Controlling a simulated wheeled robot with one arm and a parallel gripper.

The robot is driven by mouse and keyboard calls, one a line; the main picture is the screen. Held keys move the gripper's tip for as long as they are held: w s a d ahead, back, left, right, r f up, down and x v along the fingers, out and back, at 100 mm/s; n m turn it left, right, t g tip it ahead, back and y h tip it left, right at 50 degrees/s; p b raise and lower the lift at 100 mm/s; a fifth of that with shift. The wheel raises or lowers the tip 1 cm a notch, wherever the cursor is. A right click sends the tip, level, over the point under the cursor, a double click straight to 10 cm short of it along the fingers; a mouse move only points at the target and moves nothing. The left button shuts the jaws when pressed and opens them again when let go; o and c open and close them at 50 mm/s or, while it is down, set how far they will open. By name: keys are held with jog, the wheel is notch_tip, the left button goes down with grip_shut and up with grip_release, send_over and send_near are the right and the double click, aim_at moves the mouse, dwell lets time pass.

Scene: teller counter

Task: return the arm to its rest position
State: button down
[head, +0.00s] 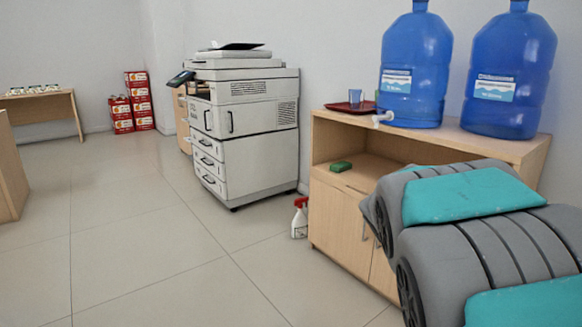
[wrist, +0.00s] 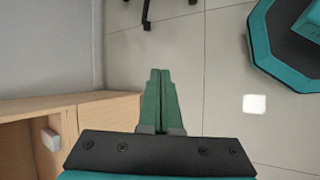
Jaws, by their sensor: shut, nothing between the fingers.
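My gripper (wrist: 159,75) shows in the wrist view. Its two green fingers lie together, with nothing between them. They are above the tiled floor, beside a wooden unit and apart from it. In the head view, grey and teal links of my arm (head: 470,195) fill the lower right, folded close to the camera. The gripper itself is not visible there.
The wooden cabinet (head: 340,218) stands close to my arm, bearing two blue water bottles (head: 416,65) (head: 510,70) and a red tray (head: 350,107). A spray bottle (head: 299,218) and printer (head: 245,130) stand beyond. Floor at left is clear. Dark legs (wrist: 147,14) show in the wrist view.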

jog(key=s+a+f+m+y+p, duration=0.2)
jog(key=s+a+m+y, duration=0.2)
jog(key=s+a, duration=1.4)
jog(key=a+y, duration=0.1)
jog(key=y, duration=0.2)
jog(key=shift+s+a+f+m+y+p, duration=0.2)
jog(key=shift+s+m+y+p, duration=0.1)
jog(key=shift+s+m+p, duration=0.1)
